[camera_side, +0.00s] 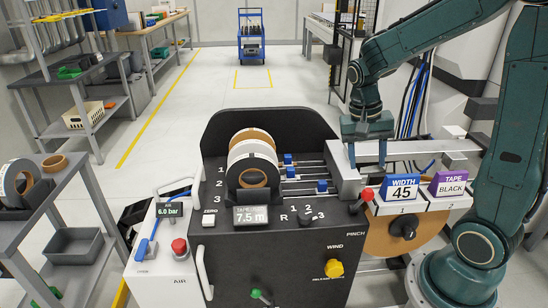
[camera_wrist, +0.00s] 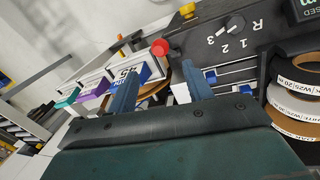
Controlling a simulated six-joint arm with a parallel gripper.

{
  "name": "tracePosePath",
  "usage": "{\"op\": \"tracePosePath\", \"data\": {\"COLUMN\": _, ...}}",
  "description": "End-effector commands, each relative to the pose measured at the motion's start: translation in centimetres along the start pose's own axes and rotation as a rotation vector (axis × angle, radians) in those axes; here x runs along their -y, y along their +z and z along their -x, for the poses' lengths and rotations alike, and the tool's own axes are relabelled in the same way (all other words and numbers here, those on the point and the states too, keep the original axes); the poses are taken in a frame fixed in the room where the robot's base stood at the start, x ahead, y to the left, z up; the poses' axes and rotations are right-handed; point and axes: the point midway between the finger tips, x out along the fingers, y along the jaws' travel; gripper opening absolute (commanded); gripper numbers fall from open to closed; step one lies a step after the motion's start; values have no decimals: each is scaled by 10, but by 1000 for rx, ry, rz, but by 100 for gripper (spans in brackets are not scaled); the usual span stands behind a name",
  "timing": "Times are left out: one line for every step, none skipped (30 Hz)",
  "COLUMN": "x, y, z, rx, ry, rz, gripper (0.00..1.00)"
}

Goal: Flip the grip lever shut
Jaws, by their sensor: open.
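A lever with a red ball knob (camera_side: 367,194) stands at the right end of the black machine's top, beside the blue WIDTH 45 block. I see no readable label naming it the grip lever. The red knob also shows in the wrist view (camera_wrist: 160,47), just beyond the fingertips. My gripper (camera_side: 367,165) hangs with its fingers pointing down over the rail end, above the red knob in the side view. In the wrist view my gripper (camera_wrist: 158,70) is open, with a clear gap between its two blue-grey fingers and nothing held.
The black machine (camera_side: 270,255) carries tape rolls (camera_side: 252,165), blue sliders on rods, a yellow knob (camera_side: 333,268) and a green-knobbed lever (camera_side: 258,294). The WIDTH block (camera_side: 402,188) and purple TAPE block (camera_side: 449,184) stand close to the right. A red button (camera_side: 179,246) is at left.

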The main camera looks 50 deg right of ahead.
Motion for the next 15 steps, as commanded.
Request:
{"op": "tracePosePath", "data": {"x": 0, "y": 0, "z": -1, "rx": 0, "ry": 0, "rz": 1, "gripper": 51}}
{"op": "tracePosePath", "data": {"x": 0, "y": 0, "z": -2, "rx": 0, "ry": 0, "rz": 1, "gripper": 51}}
{"op": "tracePosePath", "data": {"x": 0, "y": 0, "z": -3, "rx": 0, "ry": 0, "rz": 1, "gripper": 51}}
{"op": "tracePosePath", "data": {"x": 0, "y": 0, "z": -4, "rx": 0, "ry": 0, "rz": 1, "gripper": 51}}
{"op": "tracePosePath", "data": {"x": 0, "y": 0, "z": -6, "rx": 0, "ry": 1, "rz": 1, "gripper": 51}}
{"op": "tracePosePath", "data": {"x": 0, "y": 0, "z": -8, "rx": 1, "ry": 1, "rz": 1, "gripper": 51}}
{"op": "tracePosePath", "data": {"x": 0, "y": 0, "z": -10, "rx": 1, "ry": 1, "rz": 1, "gripper": 51}}
{"op": "tracePosePath", "data": {"x": 0, "y": 0, "z": -12, "rx": 1, "ry": 1, "rz": 1, "gripper": 51}}
{"op": "tracePosePath", "data": {"x": 0, "y": 0, "z": -16, "rx": 1, "ry": 2, "rz": 1, "gripper": 51}}
{"op": "tracePosePath", "data": {"x": -1, "y": 0, "z": -19, "rx": 2, "ry": 2, "rz": 1, "gripper": 51}}
{"op": "tracePosePath", "data": {"x": -1, "y": 0, "z": -22, "rx": 2, "ry": 2, "rz": 1, "gripper": 51}}
{"op": "tracePosePath", "data": {"x": -1, "y": 0, "z": -27, "rx": 3, "ry": 2, "rz": 1, "gripper": 51}}
{"op": "tracePosePath", "data": {"x": -1, "y": 1, "z": -30, "rx": 3, "ry": 2, "rz": 1, "gripper": 51}}
{"op": "tracePosePath", "data": {"x": 0, "y": 0, "z": -34, "rx": 3, "ry": 2, "rz": 1, "gripper": 51}}
{"op": "tracePosePath", "data": {"x": 0, "y": 1, "z": -40, "rx": 3, "ry": 2, "rz": 1, "gripper": 51}}
